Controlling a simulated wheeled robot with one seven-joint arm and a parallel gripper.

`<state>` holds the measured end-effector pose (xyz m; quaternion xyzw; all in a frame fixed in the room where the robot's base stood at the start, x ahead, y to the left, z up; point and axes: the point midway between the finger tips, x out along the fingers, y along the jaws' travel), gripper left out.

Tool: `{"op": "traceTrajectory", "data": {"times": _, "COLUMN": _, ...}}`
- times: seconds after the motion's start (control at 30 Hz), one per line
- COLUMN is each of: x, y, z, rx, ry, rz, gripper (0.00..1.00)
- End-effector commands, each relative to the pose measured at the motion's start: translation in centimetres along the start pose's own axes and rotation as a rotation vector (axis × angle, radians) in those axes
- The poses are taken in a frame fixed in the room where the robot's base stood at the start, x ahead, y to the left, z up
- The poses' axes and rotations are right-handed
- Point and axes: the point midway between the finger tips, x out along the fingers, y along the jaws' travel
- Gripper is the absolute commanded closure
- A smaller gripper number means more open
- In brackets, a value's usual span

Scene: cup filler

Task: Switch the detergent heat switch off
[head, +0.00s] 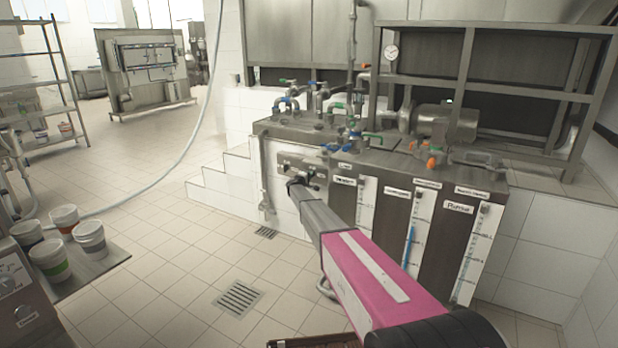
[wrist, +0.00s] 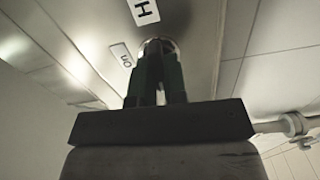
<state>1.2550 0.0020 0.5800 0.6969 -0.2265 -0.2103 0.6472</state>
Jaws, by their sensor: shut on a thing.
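My gripper (head: 299,182) reaches the front of the metal tank unit (head: 397,180) in the head view, at the panel on its left side. In the wrist view my gripper's dark green fingers (wrist: 158,68) are shut on a switch with a round silvery base (wrist: 157,43). The fingers hide most of the switch, so its position cannot be read. A small label reading "On" (wrist: 122,55) sits beside the switch. A label with a large "H" (wrist: 143,11) is partly in view; its other letters are cut off.
Pipes and valves with coloured handles (head: 322,92) stand on top of the unit. White tiled steps (head: 222,185) lie to its left. Several buckets (head: 50,258) stand on a tray at the lower left. A floor drain (head: 239,298) lies in the open tiled floor.

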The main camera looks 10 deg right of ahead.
Motion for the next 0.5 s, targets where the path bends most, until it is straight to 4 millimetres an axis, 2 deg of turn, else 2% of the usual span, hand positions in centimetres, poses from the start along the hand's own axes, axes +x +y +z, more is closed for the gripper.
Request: {"op": "traceTrajectory", "data": {"times": 0.5, "x": -0.09, "y": -0.11, "z": 0.0, "rx": -0.093, "ry": 0.0, "rz": 0.0, "gripper": 1.0}}
